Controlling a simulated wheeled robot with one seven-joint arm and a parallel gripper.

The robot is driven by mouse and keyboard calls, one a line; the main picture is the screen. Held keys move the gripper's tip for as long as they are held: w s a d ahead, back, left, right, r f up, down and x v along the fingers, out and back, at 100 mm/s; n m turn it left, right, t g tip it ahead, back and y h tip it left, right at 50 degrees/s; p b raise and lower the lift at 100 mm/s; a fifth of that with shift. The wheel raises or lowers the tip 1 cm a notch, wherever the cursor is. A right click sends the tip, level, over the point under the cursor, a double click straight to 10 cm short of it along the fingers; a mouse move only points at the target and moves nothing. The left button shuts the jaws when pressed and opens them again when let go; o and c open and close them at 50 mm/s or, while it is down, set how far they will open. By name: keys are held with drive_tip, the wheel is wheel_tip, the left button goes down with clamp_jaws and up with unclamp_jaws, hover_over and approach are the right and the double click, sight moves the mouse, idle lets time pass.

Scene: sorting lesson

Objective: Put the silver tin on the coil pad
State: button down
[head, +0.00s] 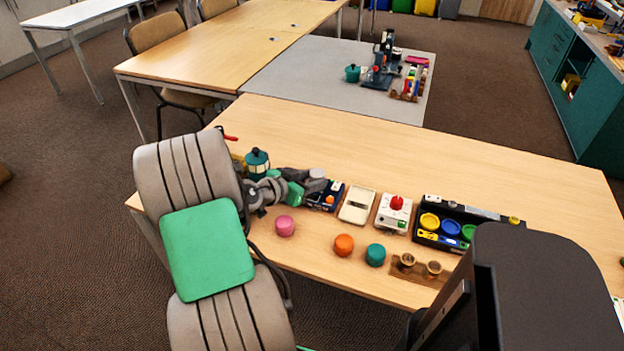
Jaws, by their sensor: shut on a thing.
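My gripper (303,186) is at the end of my grey and green arm, over the left part of the near wooden table. It is shut on a small grey piece, which looks like the silver tin (317,174). The tin is small here and partly hidden by the fingers. Just right of the gripper is a dark blue box (327,197) with a light top part and an orange spot. I cannot tell whether its top is the coil pad, or whether the tin touches it.
A cream device (357,205), a white box with a red knob (394,212) and a black tray (455,224) stand in a row to the right. Pink (285,226), orange (344,245) and teal (375,255) pieces lie in front. A teal lantern-like thing (257,162) stands behind my arm. The table's back is clear.

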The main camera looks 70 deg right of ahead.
drive_tip(key=shift+r, duration=0.1)
drive_tip(key=shift+f, duration=0.2)
drive_tip(key=c, duration=0.8)
unclamp_jaws()
drive_tip(key=shift+w+a+r, duration=0.15)
drive_tip(key=shift+a+r, duration=0.05)
drive_tip(key=shift+r, duration=0.1)
drive_tip(key=v, duration=1.1)
drive_tip(key=shift+a, duration=0.3)
drive_tip(key=shift+c, duration=0.3)
